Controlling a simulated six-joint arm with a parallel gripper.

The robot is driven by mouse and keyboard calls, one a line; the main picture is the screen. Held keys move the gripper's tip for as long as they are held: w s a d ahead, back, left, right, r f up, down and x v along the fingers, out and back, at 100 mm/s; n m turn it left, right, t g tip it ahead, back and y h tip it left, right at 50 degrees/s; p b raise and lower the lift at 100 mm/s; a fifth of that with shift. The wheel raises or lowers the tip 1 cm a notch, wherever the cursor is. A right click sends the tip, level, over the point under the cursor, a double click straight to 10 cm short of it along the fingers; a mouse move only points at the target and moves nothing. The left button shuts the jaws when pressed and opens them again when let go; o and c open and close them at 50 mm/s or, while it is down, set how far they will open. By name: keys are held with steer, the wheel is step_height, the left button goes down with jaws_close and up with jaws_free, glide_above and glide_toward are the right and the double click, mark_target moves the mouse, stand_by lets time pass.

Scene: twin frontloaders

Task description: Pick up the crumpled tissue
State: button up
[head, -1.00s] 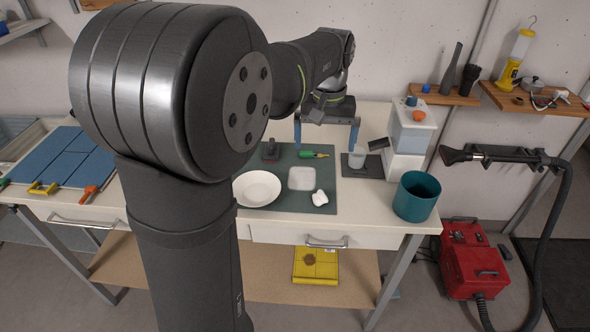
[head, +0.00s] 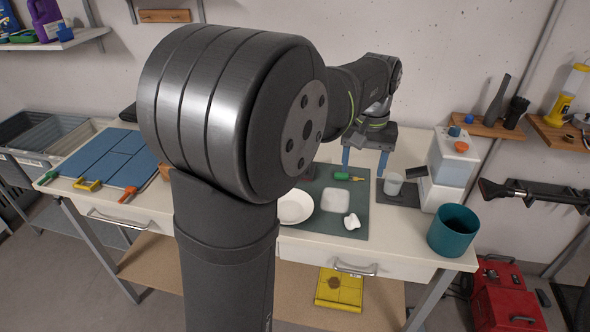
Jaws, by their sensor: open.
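The crumpled tissue (head: 352,222) is a small white lump near the front right part of the dark green mat (head: 345,233). It lies just right of and in front of a white, rounded-square item (head: 336,201). My gripper (head: 365,162) is behind the tissue, over the back of the table. Its two blue fingers point down and stand apart, with nothing seen between them. The tissue is clear of the gripper and fully in view.
A white plate (head: 295,208) is partly hidden by my arm. A green screwdriver (head: 346,177) lies at the mat's back. A cup (head: 394,184) stands on a dark pad by a white-and-blue machine (head: 450,160). A teal bin (head: 453,231) stands at the table's right.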

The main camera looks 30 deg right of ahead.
steer(key=m, duration=3.4)
glide_above(353, 219)
steer(key=f, duration=1.2)
steer(key=shift+a+f, duration=0.15)
steer(key=shift+a, duration=0.1)
steer(key=shift+d+f, duration=0.15)
steer(key=shift+f, duration=1.3)
steer(key=shift+d+f, duration=0.1)
steer(key=shift+f, duration=1.3)
steer(key=c, duration=1.1)
